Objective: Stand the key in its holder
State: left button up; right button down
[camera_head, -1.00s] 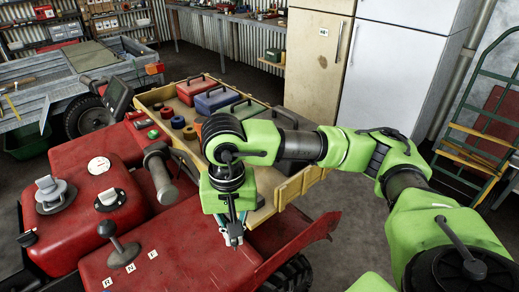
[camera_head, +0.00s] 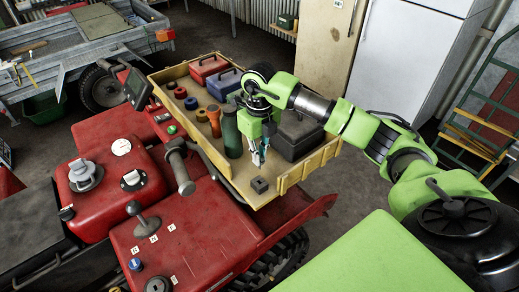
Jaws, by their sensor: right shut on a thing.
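My right gripper (camera_head: 258,157) is pointing down over the near end of the yellow cargo tray (camera_head: 215,153). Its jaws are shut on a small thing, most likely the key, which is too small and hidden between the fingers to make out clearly. A small dark grey block (camera_head: 259,185) with a mark on its top, which looks like the holder, sits on the tray floor just below the fingertips. A gap shows between the fingertips and the block. My left gripper is not in view.
A green bottle (camera_head: 231,132) and an orange bottle (camera_head: 214,121) stand left of my gripper. A black case (camera_head: 297,137) stands close on its right. Red and blue toolboxes (camera_head: 208,68) are behind. The red vehicle (camera_head: 185,238) with levers is in front and left.

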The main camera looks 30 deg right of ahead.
aim_at(259, 168)
jog(key=shift+f+b, duration=1.4)
jog(key=shift+f, duration=0.75)
jog(key=shift+f+b, duration=0.4)
jog(key=shift+f, duration=0.35)
jog(key=shift+f, duration=0.15)
jog(key=shift+f+b, duration=1.5)
jog(key=shift+f, duration=0.15)
jog(key=c, duration=2.6)
grip_release()
jog(key=o, duration=0.5)
